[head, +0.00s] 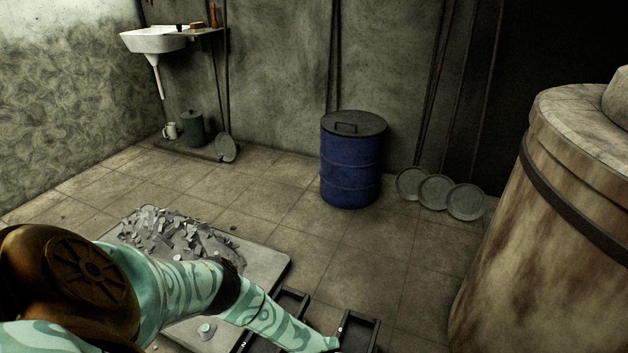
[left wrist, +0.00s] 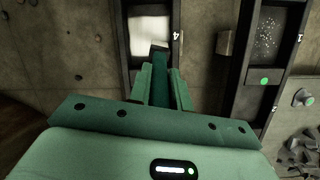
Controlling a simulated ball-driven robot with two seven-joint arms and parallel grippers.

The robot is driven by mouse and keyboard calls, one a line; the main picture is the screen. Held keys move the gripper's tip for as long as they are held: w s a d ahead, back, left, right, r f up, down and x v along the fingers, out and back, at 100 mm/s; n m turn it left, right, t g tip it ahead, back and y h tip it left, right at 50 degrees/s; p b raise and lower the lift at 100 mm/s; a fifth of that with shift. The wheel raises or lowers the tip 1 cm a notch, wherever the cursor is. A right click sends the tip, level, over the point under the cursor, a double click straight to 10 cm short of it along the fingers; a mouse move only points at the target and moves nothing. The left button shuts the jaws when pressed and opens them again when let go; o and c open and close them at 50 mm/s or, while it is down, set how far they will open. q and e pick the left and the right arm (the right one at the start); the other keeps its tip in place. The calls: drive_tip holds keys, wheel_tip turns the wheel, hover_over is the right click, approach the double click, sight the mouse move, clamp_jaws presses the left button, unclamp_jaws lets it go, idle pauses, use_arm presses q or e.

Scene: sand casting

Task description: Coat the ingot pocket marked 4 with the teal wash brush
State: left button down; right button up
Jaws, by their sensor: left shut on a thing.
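In the left wrist view my left gripper (left wrist: 159,88) is shut on the teal wash brush (left wrist: 160,76). Its dark tip points away from me, over the dark-framed pocket marked 4 (left wrist: 124,32). The floor of that pocket shows a bright white area beyond the brush tip. Whether the tip touches the pocket is hard to tell. The gripper fingers and palm hide the near part of the pocket. In the head view my left arm reaches down to the bottom edge, and the gripper itself is cut off. My right gripper is in neither view.
A dark mould marked 1 (left wrist: 249,50), with white specks, lies to the right in the wrist view. In the head view, a scrap pile (head: 168,232) lies on a plate (head: 262,262). A blue drum (head: 350,165) and a large rusty cylinder (head: 540,210) stand beyond.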

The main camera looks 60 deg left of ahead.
use_arm(q)
drive_tip(key=shift+f, duration=0.6)
idle(0.4)
drive_tip(key=shift+w+a+r+b, duration=0.1)
drive_tip(key=shift+w+a+b, duration=0.25)
drive_tip(key=shift+w, duration=0.2)
drive_tip(key=shift+s+d+p, duration=0.3)
drive_tip(key=shift+s+d, duration=0.15)
drive_tip(key=shift+s, duration=0.15)
drive_tip(key=shift+s+d, duration=0.2)
drive_tip(key=shift+s, duration=0.25)
